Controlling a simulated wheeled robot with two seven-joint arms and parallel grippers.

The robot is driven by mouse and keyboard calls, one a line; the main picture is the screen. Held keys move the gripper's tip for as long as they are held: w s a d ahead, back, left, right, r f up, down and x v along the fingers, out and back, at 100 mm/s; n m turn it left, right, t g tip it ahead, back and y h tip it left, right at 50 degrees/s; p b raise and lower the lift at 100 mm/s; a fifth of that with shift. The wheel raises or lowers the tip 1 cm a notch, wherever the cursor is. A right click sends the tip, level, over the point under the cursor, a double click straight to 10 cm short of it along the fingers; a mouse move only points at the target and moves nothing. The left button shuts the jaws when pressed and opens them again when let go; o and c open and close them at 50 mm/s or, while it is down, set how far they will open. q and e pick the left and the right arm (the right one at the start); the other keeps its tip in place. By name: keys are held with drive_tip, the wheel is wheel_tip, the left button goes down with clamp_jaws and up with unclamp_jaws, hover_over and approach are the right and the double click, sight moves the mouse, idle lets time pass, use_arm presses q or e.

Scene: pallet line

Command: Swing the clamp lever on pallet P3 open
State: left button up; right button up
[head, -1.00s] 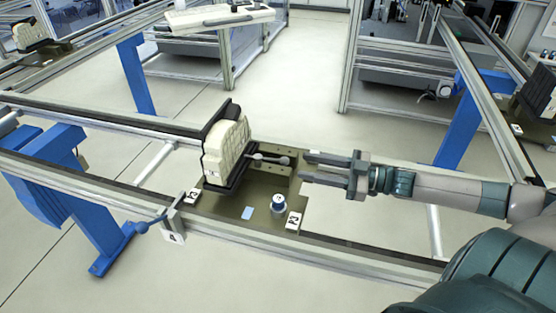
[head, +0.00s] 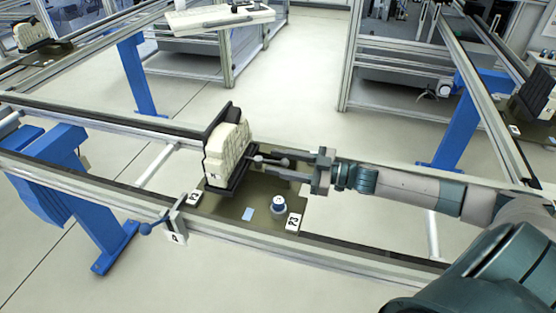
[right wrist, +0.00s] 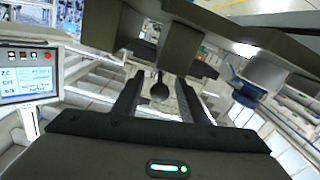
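Pallet P3 (head: 235,208) is an olive plate on the rail line with a white "P3" label (head: 293,222) at its front right corner. A cream ribbed part (head: 228,152) stands on it in a dark fixture. The clamp lever (head: 262,158) sticks out to the right from the fixture and ends in a dark ball. My right gripper (head: 279,164) reaches in from the right, open, with one finger on each side of the lever's ball end. In the right wrist view the ball (right wrist: 160,91) shows between the two apart fingers; contact cannot be told. My left gripper is not in view.
A round knob (head: 279,204) and a light blue patch (head: 248,214) are on the plate's front part. A blue-handled lever (head: 150,227) sits on the front rail to the left. A screen (right wrist: 28,72) shows at left in the right wrist view.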

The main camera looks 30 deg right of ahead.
drive_tip(key=shift+w+a, duration=0.15)
drive_tip(key=shift+w, duration=0.05)
clamp_jaws()
